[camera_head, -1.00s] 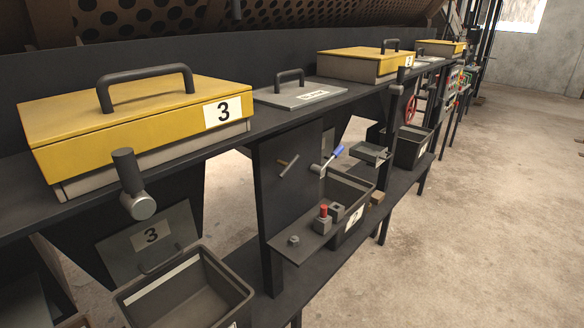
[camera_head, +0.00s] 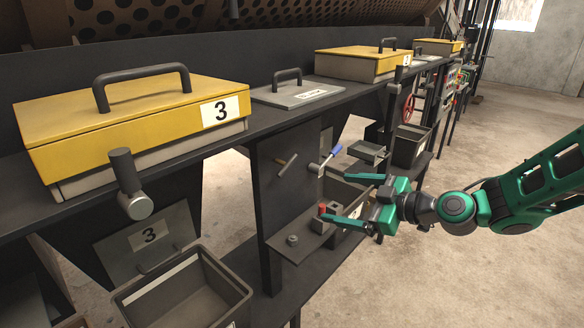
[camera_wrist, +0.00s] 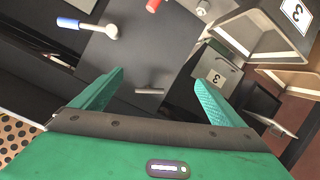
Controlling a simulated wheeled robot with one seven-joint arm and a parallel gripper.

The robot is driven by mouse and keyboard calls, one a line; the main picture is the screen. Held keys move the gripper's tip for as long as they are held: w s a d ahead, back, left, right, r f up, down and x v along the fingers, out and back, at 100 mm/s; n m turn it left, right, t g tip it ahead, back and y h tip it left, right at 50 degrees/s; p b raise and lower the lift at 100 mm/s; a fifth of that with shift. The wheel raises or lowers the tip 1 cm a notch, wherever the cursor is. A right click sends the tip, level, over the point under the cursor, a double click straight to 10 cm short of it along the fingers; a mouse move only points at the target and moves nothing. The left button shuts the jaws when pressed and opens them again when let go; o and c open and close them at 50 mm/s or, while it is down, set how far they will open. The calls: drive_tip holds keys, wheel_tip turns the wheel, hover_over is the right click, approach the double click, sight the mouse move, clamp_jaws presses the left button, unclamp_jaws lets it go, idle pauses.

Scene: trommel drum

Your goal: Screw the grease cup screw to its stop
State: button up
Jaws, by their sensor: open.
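A short pale crossbar on a stem (camera_head: 287,165) sticks out of the upright dark panel (camera_head: 270,198). It looks like the grease cup screw, though no label shows. In the wrist view the bar (camera_wrist: 150,91) lies across the gap between the fingers, beyond the tips and apart from them. My gripper (camera_head: 338,197) is open and empty, right of the panel, its green fingers pointing left toward it. It also shows in the wrist view (camera_wrist: 159,77). How far the screw is turned in cannot be told.
A blue-handled lever (camera_head: 331,157) sits right of the crossbar. A red-capped part (camera_head: 322,211) and a nut (camera_head: 293,240) are on the small shelf (camera_head: 300,252) below, the red cap close to my lower finger. An open bin (camera_head: 170,290) stands at lower left.

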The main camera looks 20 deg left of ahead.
sight(287, 163)
drive_tip(key=w+a+r+y, duration=0.1)
drive_tip(key=a, duration=0.4)
drive_tip(key=w+a+r+t+y, duration=0.1)
drive_tip(key=w+a, duration=0.1)
drive_tip(key=a, duration=0.4)
drive_tip(key=w+a+r+y, duration=0.1)
drive_tip(key=a, duration=0.4)
drive_tip(key=shift+w+a+r+n, duration=0.3)
drive_tip(key=shift+w+a, duration=0.05)
drive_tip(key=c, duration=1)
